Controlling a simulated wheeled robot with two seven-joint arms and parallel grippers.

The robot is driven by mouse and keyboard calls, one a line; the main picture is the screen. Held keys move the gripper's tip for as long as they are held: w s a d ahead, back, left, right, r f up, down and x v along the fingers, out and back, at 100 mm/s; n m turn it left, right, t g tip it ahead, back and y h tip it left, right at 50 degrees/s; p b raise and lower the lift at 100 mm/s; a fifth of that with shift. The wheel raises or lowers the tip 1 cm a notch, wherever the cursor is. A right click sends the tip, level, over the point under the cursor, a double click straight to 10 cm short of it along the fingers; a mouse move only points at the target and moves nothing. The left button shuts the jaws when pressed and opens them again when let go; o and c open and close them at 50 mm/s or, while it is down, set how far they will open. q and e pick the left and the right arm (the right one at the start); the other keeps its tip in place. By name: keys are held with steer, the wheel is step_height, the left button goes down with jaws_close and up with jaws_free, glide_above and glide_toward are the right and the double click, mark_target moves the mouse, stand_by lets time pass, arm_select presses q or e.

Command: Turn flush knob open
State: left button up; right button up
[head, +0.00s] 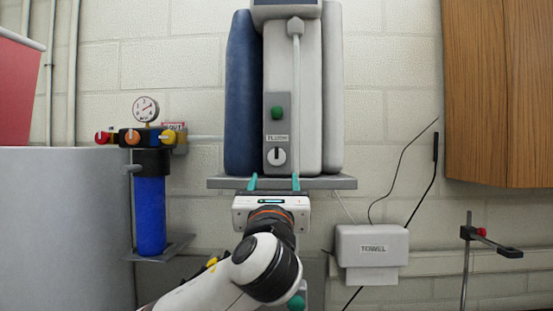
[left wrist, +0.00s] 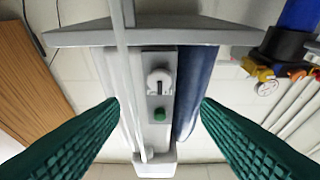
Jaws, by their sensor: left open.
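The flush knob (head: 277,156) is a small white round knob low on a grey panel (head: 270,134) on the front of the white wall unit. Its raised grip looks roughly upright. A label that seems to read FLUSH sits just above it, and a green button (head: 278,113) is higher up. My left gripper (head: 274,182) is open and empty, below the knob, with its two teal fingers pointing up. In the left wrist view, which is upside down, the knob (left wrist: 158,81) shows between the spread fingers (left wrist: 160,104), apart from both. My right gripper is not seen.
A grey shelf (head: 335,182) juts out under the unit, close to my left fingers. A blue filter (head: 150,215) with a gauge (head: 146,108) hangs at left. A towel dispenser (head: 372,247) and wooden cabinet (head: 500,90) are at right.

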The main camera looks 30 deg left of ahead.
mark_target(277, 157)
arm_select(q)
steer(key=p+x, duration=0.3)
steer(key=x, duration=0.6)
steer(key=shift+w+a+r+p, duration=0.1)
steer(key=shift+w+p, duration=0.1)
steer(key=shift+p, duration=0.15)
steer(key=shift+w+a+r, duration=0.1)
steer(key=shift+w+a, duration=0.2)
steer(key=shift+w, duration=0.3)
steer(key=shift+c, duration=0.6)
steer(key=c, duration=0.9)
